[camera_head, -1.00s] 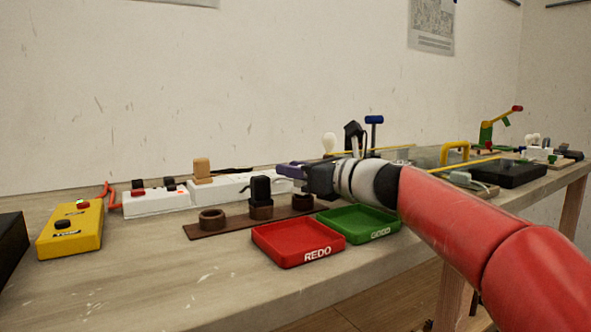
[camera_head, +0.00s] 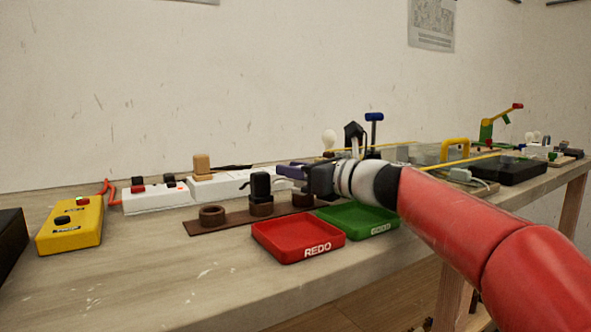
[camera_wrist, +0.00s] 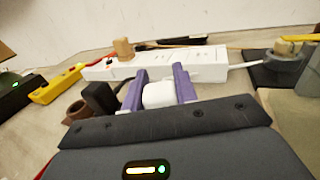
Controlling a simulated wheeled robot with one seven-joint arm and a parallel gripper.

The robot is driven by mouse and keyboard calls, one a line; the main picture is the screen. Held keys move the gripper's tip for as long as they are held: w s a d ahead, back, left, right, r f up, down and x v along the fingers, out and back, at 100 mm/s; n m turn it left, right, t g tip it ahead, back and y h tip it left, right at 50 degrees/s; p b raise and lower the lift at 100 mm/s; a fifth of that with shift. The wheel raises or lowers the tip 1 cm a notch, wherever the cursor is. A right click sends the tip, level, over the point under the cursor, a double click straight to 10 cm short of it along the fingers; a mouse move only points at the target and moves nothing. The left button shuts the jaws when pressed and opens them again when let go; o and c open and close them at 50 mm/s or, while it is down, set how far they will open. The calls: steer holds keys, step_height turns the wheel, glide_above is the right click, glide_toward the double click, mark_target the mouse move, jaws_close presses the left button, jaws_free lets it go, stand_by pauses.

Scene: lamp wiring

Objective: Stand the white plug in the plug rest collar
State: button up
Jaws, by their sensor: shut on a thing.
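My gripper (camera_wrist: 160,88) has purple fingers shut on the white plug (camera_wrist: 158,94), seen between them in the wrist view. In the head view my gripper (camera_head: 288,171) is above the right end of the brown plug rest (camera_head: 230,222); the plug cannot be told apart from the white strip there. The rest has an empty left collar (camera_head: 212,211), a middle collar (camera_head: 261,210) with a black plug (camera_head: 260,185) standing in it, and a right collar (camera_head: 302,200) just below my gripper. Whether the white plug touches the right collar is hidden.
White power strips (camera_head: 155,201) lie behind the rest, one carrying a tan block (camera_head: 201,164). A yellow switch box (camera_head: 70,226) is at left. The red REDO tray (camera_head: 297,240) and green tray (camera_head: 358,222) are in front. The front left tabletop is clear.

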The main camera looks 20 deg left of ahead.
steer(key=o, duration=1.2)
steer(key=shift+f, duration=0.1)
steer(key=shift+c, duration=0.2)
